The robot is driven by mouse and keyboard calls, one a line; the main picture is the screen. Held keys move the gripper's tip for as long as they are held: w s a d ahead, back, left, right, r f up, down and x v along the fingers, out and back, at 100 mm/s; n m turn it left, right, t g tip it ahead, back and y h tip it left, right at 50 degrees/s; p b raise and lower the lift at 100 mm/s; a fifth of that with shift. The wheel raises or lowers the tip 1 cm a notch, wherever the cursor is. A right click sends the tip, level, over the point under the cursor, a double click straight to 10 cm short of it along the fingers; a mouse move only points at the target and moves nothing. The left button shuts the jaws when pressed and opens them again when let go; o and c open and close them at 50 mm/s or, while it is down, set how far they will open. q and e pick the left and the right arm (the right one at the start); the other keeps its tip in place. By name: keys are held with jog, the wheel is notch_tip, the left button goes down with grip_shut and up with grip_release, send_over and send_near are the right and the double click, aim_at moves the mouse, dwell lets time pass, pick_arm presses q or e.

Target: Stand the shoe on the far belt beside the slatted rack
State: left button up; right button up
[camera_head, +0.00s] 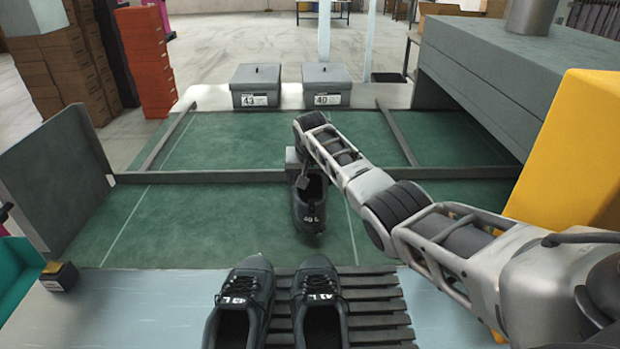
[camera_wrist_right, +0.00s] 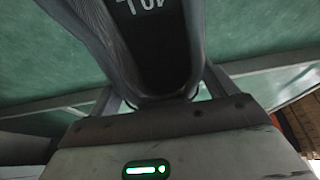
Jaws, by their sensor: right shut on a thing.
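My right gripper (camera_head: 299,165) is shut on the heel end of a dark shoe (camera_head: 310,212). The shoe hangs toe toward me over the near part of the green belt (camera_head: 200,225), beyond the slatted rack (camera_head: 378,312). I cannot tell whether its sole touches the belt. In the right wrist view, the shoe (camera_wrist_right: 160,45) sits between the two fingers (camera_wrist_right: 162,95), its label partly cut off. On the rack, a left shoe (camera_head: 240,298) and a right shoe (camera_head: 316,292) stand side by side. My left gripper is not in view.
A dark rail (camera_head: 220,177) crosses the belt behind the held shoe. Two grey lidded boxes marked 43 (camera_head: 255,86) and 40 (camera_head: 326,86) stand at the back. A grey panel (camera_head: 55,180) stands left, a yellow block (camera_head: 575,150) right. The belt's left part is clear.

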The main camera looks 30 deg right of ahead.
jog(key=shift+f, duration=0.25)
jog(key=o, duration=1.5)
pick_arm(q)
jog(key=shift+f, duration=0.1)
pick_arm(e)
jog(key=shift+r, duration=0.1)
jog(key=shift+r, duration=0.3)
pick_arm(q)
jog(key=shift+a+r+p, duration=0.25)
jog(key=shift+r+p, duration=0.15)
jog(key=shift+p, duration=0.4)
pick_arm(e)
jog(key=v, duration=1.2)
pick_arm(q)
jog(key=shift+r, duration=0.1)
